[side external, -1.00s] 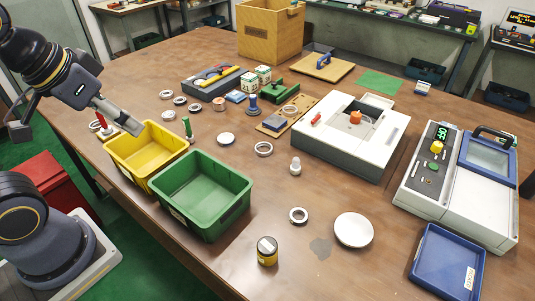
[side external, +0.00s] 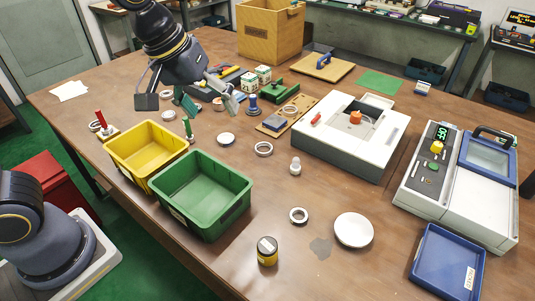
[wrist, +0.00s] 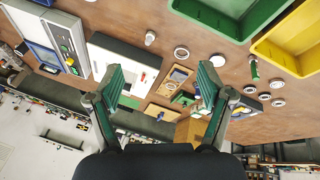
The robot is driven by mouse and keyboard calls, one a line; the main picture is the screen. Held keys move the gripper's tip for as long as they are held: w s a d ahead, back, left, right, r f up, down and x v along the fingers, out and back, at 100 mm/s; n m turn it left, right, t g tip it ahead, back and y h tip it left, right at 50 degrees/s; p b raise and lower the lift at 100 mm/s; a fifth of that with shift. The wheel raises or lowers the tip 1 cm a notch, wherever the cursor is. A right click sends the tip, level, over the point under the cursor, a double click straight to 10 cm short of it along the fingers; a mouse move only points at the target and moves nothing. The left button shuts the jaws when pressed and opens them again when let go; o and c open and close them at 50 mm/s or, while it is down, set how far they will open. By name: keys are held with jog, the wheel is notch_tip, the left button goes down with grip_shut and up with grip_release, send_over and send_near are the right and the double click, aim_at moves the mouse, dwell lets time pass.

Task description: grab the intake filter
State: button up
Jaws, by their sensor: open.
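My gripper (side external: 208,102) is open, its two fingers spread above the far left part of the table. In the wrist view the gap between the fingers (wrist: 160,75) is empty. I cannot tell for certain which part is the intake filter.
A yellow bin (side external: 147,168) and a green bin (side external: 165,208) stand at the table's near left. A white machine (side external: 312,153), a blue-and-white device (side external: 475,208) and a blue tray (side external: 455,235) stand right. A wooden crate (side external: 258,45) stands behind. Several metal rings lie about.

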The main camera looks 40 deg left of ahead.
jog(key=w+d+f+g, duration=0.2)
jog(key=d+f, duration=0.6)
jog(key=d, duration=0.1)
jog(key=m+g+y, duration=0.2)
jog(key=m, duration=0.1)
send_over(268, 245)
notch_tip(268, 245, down, 9)
notch_tip(268, 245, down, 10)
jog(key=shift+d+f, duration=0.15)
jog(key=f, duration=0.5)
jog(key=shift+a+f, duration=0.2)
jog(key=shift+f, duration=0.15)
jog(key=c, duration=1.3)
jog(key=shift+r, duration=0.15)
